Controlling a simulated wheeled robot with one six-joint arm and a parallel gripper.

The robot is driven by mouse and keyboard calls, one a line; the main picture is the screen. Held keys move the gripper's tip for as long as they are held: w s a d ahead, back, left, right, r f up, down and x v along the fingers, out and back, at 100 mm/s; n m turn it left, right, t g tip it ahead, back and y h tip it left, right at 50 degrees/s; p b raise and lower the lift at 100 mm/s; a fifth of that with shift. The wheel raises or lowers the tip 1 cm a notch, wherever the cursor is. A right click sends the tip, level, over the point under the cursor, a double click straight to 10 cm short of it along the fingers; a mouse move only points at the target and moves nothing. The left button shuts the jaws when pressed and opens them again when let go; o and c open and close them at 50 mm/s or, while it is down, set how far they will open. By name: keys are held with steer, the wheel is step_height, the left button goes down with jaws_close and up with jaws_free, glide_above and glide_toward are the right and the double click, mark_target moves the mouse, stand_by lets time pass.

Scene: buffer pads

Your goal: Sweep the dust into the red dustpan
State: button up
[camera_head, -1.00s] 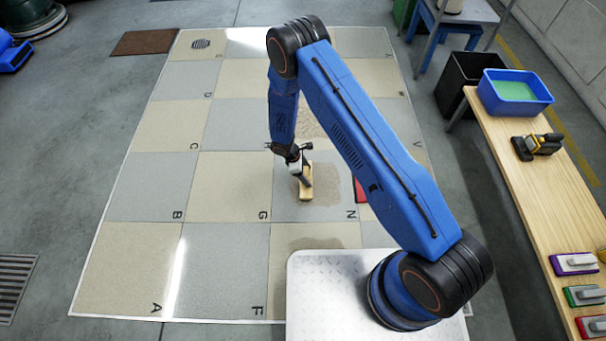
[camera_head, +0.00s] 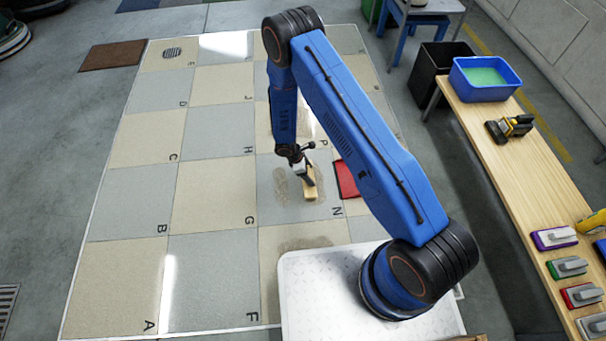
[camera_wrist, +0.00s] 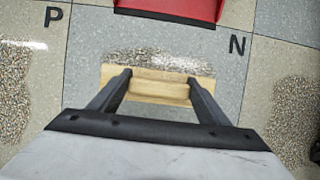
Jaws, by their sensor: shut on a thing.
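My gripper (camera_head: 308,178) is shut on a wooden brush (camera_head: 312,190), low over the grey floor tile marked N. In the wrist view, both fingers hold the pale wooden brush (camera_wrist: 150,98) across its middle. A strip of speckled dust (camera_wrist: 150,60) lies along the brush's far side, between it and the red dustpan (camera_wrist: 180,8). The dustpan (camera_head: 346,180) also shows right of the brush in the head view, partly behind my arm. More dust (camera_head: 283,186) lies left of the brush. Whether the bristles touch the floor is hidden.
Other dust patches lie near my base (camera_head: 305,243) and at the wrist view's left (camera_wrist: 12,85) and right (camera_wrist: 292,115). A wooden bench (camera_head: 515,195) on the right bears a blue tub (camera_head: 486,80) and several colored-edged pads. A black bin (camera_head: 440,70) stands behind.

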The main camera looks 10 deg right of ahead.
steer(key=shift+d+f, duration=0.15)
steer(key=shift+d, duration=5.35)
step_height(320, 180, up, 7)
